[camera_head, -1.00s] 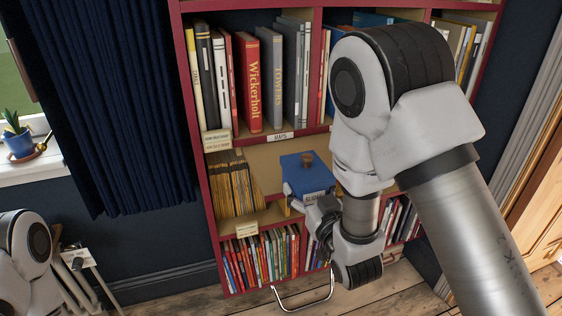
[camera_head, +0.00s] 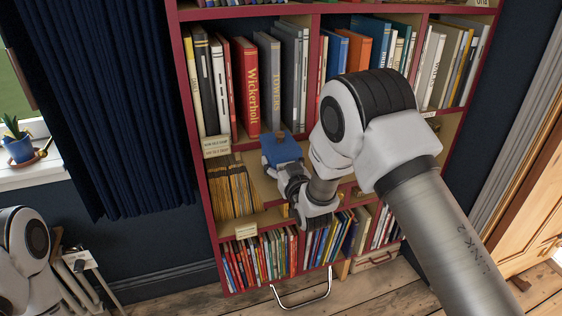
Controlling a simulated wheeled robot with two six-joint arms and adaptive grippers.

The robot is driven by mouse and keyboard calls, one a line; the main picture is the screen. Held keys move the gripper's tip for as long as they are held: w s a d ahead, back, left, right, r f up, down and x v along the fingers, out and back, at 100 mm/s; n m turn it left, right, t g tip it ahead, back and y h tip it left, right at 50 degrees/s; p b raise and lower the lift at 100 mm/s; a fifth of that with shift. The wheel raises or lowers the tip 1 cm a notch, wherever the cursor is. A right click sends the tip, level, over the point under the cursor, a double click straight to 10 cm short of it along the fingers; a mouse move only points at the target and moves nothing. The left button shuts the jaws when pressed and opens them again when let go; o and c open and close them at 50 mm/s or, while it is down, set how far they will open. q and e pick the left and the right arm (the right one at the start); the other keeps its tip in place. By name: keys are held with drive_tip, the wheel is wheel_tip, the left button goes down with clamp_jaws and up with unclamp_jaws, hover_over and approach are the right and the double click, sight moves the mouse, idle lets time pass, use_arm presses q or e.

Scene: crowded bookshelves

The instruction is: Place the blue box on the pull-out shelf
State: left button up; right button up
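The blue box (camera_head: 282,150), with a small brown knob on top, is in front of the middle bay of the bookshelf. It covers the label strip below the upper row of books. My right gripper (camera_head: 292,180) is at the box's near side and appears shut on it; my wrist hides its fingertips. A bare beige shelf surface (camera_head: 262,186) shows beside and behind the box; I cannot tell whether this is the pull-out shelf, or whether the box touches it. My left arm shows at the left edge, with its gripper not clearly visible.
Upright books, including the red Wickerholt book (camera_head: 247,88), fill the row above. Thin brown volumes (camera_head: 232,190) stand left of the box. More books (camera_head: 262,257) fill the bottom row. A metal loop handle (camera_head: 302,306) sticks out low in front. A curtain (camera_head: 105,110) hangs left.

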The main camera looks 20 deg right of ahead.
drive_tip(key=shift+f, duration=0.45)
drive_tip(key=shift+f, duration=0.25)
drive_tip(key=o, duration=0.9)
drive_tip(key=shift+r, duration=0.1)
drive_tip(key=shift+r, duration=0.1)
